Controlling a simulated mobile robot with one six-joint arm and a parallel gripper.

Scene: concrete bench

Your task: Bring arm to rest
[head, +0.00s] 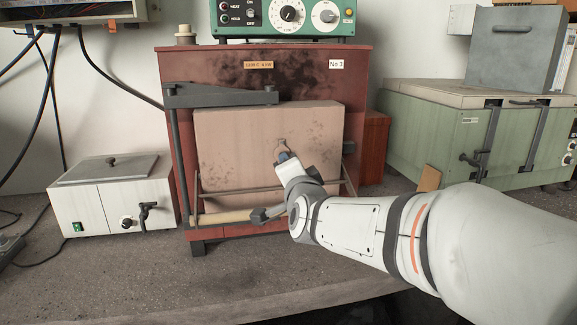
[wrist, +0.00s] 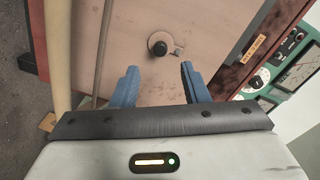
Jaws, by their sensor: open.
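My gripper (wrist: 160,92) shows in the wrist view with its two blue fingers spread apart and nothing between them. It faces the pinkish-tan door (wrist: 80,22) of a kiln, and a small dark round knob (wrist: 158,45) on the door lies just beyond the fingertips. In the head view my arm reaches in from the lower right, and the gripper (head: 282,157) is in front of the middle of the kiln door (head: 235,140). The gripper hides part of the door there. I cannot tell whether the fingers touch the door.
The red kiln body (head: 262,62) carries a green control box (head: 283,18). A dark bracket (head: 220,96) and a pale wooden bar (head: 228,217) flank the door. A white box (head: 112,205) stands left and a green oven (head: 455,135) right. Bench front (head: 130,285) is clear.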

